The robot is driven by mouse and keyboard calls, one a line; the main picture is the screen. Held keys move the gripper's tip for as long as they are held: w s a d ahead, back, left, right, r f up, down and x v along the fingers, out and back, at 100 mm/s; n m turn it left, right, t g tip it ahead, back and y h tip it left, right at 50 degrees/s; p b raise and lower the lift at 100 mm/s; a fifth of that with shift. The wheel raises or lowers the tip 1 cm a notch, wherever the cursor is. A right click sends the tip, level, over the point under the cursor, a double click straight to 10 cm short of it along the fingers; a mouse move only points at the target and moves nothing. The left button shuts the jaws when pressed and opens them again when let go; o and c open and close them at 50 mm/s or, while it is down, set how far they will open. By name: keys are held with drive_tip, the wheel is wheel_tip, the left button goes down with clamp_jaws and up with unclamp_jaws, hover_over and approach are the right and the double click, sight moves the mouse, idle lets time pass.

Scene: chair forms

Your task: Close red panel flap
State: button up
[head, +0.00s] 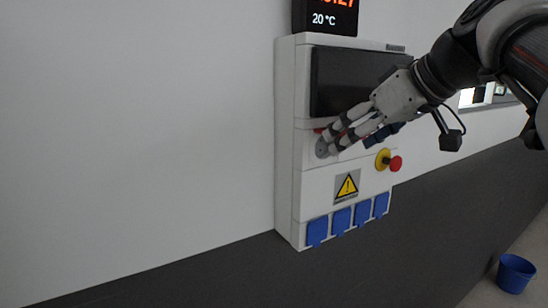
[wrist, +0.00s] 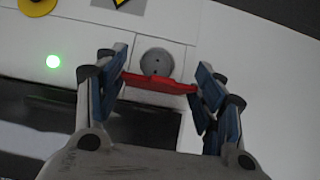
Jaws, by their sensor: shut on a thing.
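The red panel flap (wrist: 160,84) lies between the two fingers of my gripper (head: 337,140) in the wrist view, with a fingertip at each end of it. My gripper is shut on it. The flap shows nearly edge-on and stands out from the panel, with a grey round socket (wrist: 157,63) uncovered beside it. In the head view only a small red bit of the flap (head: 319,130) shows above the socket (head: 321,148); my fingers hide the rest.
The white wall box (head: 285,140) has a dark window (head: 345,75) above, a red emergency knob (head: 395,163) at right, a warning sign (head: 346,187) and several blue socket covers (head: 317,231) below. A green light (wrist: 53,62) glows nearby. A blue bucket (head: 516,273) stands on the floor.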

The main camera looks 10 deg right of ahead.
drive_tip(key=shift+w+a+f+t+y+b, duration=0.15)
drive_tip(key=shift+w+f+t+y+b, duration=0.6)
drive_tip(key=shift+b, duration=2.7)
drive_tip(key=shift+w+a+f+t+b, duration=0.1)
drive_tip(key=shift+f+t+b, duration=1.2)
drive_tip(key=shift+b, duration=2.15)
drive_tip(key=shift+w+a+f+t+y+b, duration=0.25)
drive_tip(key=shift+f+t+b, duration=0.8)
drive_tip(key=shift+b, duration=2.4)
drive_tip(key=shift+w+f, duration=0.25)
drive_tip(key=shift+w, duration=0.15)
drive_tip(key=shift+w+f, duration=0.1)
drive_tip(key=shift+w, duration=0.05)
